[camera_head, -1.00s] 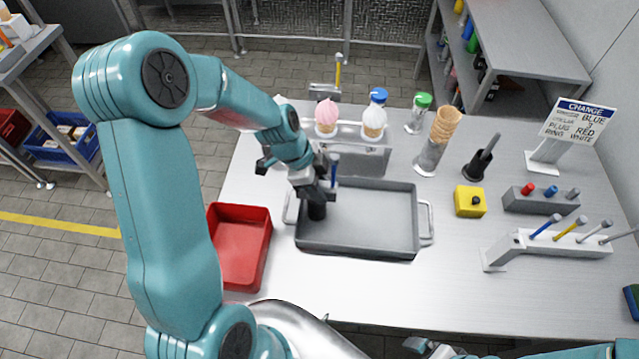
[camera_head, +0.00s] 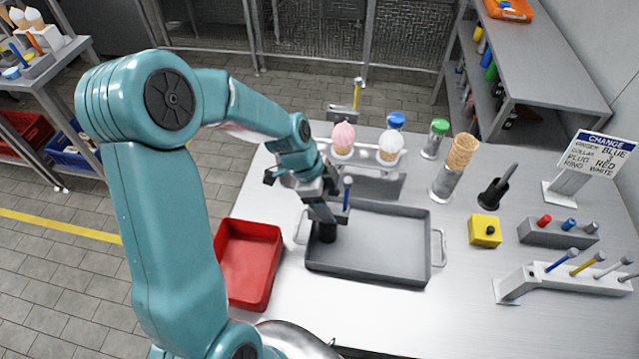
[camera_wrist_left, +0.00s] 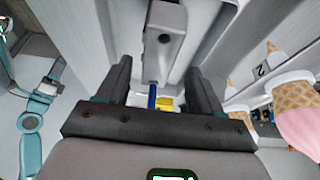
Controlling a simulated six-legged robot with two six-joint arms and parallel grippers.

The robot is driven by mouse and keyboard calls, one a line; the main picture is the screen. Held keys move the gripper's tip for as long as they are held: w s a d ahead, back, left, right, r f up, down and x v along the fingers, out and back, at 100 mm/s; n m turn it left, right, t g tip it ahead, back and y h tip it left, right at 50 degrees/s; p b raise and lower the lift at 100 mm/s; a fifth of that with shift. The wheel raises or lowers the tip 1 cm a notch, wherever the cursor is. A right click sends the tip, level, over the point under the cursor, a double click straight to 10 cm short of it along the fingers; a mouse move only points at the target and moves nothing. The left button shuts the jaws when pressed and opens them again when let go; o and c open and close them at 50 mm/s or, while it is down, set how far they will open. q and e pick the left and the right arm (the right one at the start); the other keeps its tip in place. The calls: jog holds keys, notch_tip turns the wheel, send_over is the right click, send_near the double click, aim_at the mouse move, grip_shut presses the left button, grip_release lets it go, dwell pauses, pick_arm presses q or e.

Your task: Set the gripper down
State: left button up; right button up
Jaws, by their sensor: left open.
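My left gripper (camera_head: 322,207) is over the left end of the grey tray (camera_head: 420,275), pointing down. Its jaws are open, with the two dark fingers apart in the left wrist view (camera_wrist_left: 158,72). A grey block-like tool part (camera_wrist_left: 164,38) with a blue pin (camera_wrist_left: 152,96) shows between and beyond the fingers. In the head view the blue pin (camera_head: 347,190) stands beside the gripper, and a black cylinder (camera_head: 327,232) is just below it at the tray. The gripper hides most of the tool; I cannot tell whether a finger touches it. My right gripper is out of view.
A red bin (camera_head: 248,262) is left of the tray. Behind it, a holder carries a pink cone (camera_head: 343,138) and a white cone (camera_head: 390,146). A cone stack (camera_head: 462,152), yellow block (camera_head: 485,230), peg racks (camera_head: 558,232) and a sign (camera_head: 597,152) are right.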

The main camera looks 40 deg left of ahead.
pick_arm(q)
jog(key=v, duration=0.9)
jog(key=shift+s+r+b, duration=0.2)
jog(key=shift+s+b, duration=0.05)
jog(key=shift+b, duration=0.1)
jog(key=shift+w+f, duration=0.1)
jog(key=shift+w, duration=0.05)
jog(key=shift+s, duration=0.2)
